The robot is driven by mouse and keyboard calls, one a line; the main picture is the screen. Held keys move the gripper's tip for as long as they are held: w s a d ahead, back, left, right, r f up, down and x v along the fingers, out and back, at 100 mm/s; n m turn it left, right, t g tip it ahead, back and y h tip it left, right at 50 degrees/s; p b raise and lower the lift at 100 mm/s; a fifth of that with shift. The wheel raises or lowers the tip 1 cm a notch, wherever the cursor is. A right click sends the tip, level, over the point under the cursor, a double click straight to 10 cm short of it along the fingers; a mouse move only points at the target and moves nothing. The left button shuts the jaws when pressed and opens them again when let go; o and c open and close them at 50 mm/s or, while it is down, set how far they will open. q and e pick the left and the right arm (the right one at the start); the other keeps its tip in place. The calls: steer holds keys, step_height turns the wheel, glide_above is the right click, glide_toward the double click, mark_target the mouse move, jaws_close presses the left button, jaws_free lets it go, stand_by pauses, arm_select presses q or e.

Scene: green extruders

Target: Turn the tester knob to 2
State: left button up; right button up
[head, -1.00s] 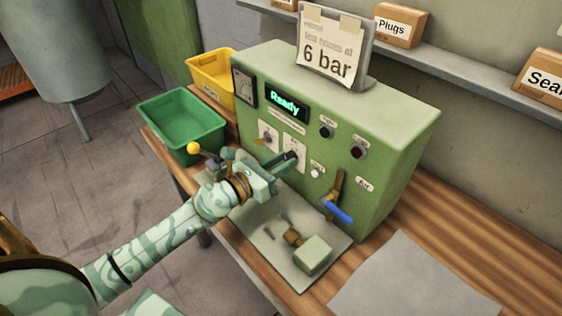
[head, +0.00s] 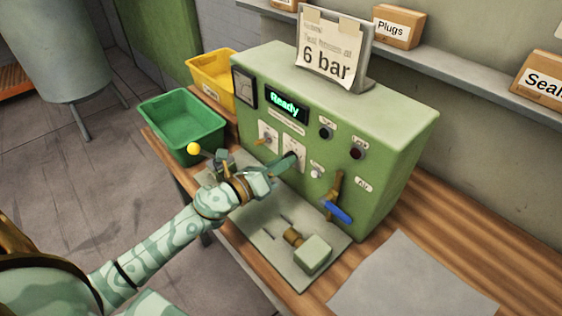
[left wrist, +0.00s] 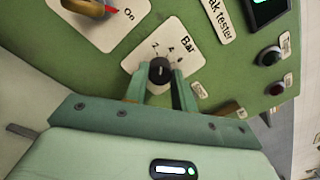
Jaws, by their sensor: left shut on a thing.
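The green leak tester (head: 390,135) stands on the wooden bench, its display (head: 287,104) reading "Ready". Its black pressure knob (left wrist: 159,69) sits on a white plate marked "Bar" with 2, 4 and 6, clearest in the left wrist view. My left gripper (head: 288,162) is at the tester's front, its two fingers shut on the knob from both sides; the fingers (left wrist: 162,82) also show in the left wrist view. The fingers partly cover the plate, and I cannot tell exactly which number the knob points at. My right gripper is out of view.
Left of the held knob is an "On" switch (left wrist: 92,8). A blue-handled valve (head: 338,212) and a yellow-ball lever (head: 194,148) flank the work area. A fitting with a pale block (head: 313,255) lies on the front plate. Green (head: 182,125) and yellow (head: 212,78) bins stand left.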

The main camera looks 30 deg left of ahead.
arm_select(q)
steer(key=shift+n, duration=1.1)
steer(key=shift+p, duration=0.3)
steer(key=o, duration=1)
steer(key=b+v, duration=0.2)
steer(key=v, duration=1.4)
steer(key=shift+s+f, duration=0.15)
steer(key=shift+s, duration=0.1)
